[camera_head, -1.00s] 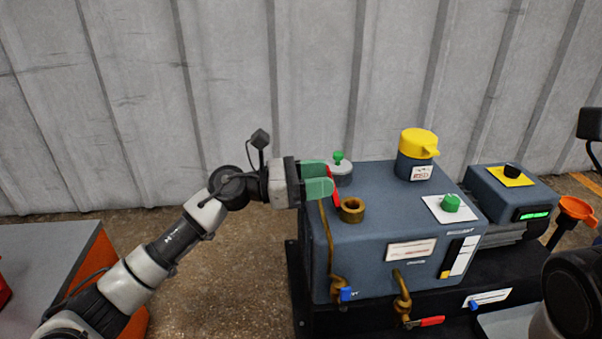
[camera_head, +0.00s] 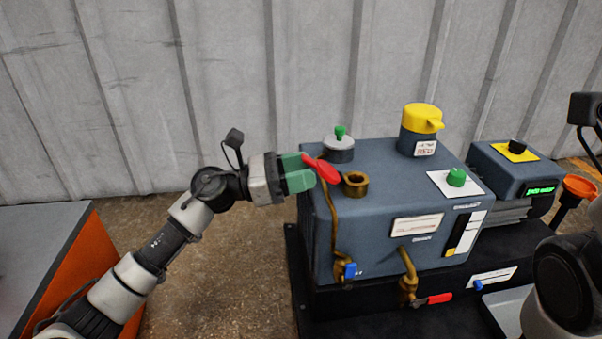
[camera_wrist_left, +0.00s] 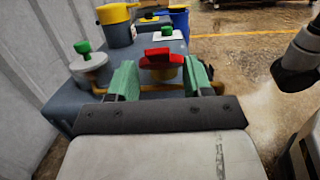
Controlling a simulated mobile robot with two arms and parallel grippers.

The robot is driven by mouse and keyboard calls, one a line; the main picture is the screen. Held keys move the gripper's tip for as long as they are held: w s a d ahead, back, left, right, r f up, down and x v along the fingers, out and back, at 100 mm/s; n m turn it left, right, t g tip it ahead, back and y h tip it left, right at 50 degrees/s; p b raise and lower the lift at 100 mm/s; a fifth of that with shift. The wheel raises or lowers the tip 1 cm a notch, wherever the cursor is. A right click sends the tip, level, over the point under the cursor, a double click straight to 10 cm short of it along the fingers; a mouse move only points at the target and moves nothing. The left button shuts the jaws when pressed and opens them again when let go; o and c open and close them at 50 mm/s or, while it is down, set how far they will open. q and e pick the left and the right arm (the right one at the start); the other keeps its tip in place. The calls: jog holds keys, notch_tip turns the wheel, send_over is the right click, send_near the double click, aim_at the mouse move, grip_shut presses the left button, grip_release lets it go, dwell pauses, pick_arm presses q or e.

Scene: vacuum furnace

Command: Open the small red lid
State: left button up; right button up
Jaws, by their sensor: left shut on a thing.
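The small red lid (camera_head: 325,170) is tilted at the left edge of the blue-grey machine (camera_head: 385,205), up and left of the brass filler ring (camera_head: 355,184). The ring's opening is uncovered. My left gripper (camera_head: 302,172), with green fingers, is shut on the lid's left end. In the left wrist view the red lid (camera_wrist_left: 158,58) shows between the fingertips (camera_wrist_left: 160,78), and brass shows behind and below it. The lid's contact with the ring or its hinge is hidden. My right arm shows at the right edge, but its gripper is not in view.
A grey cap with a green knob (camera_head: 339,150) and a yellow cap (camera_head: 422,118) stand on the machine. Brass pipes with blue and red handles run down its front. An orange funnel (camera_head: 579,187) is at the right. A grey-topped orange table (camera_head: 45,250) is at lower left.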

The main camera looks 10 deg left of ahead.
pick_arm(q)
jog(key=shift+d+f, duration=0.2)
jog(key=shift+f, duration=0.3)
jog(key=o, duration=0.9)
jog(key=shift+o, duration=1.2)
jog(key=shift+w+d+f, duration=0.1)
jog(key=shift+w+d, duration=0.05)
jog(key=shift+d, duration=0.05)
jog(key=shift+o, duration=0.7)
jog(key=shift+r, duration=0.25)
jog(key=shift+a, duration=0.15)
jog(key=p+v, duration=0.3)
jog(key=v, duration=0.4)
jog(key=shift+a, duration=0.2)
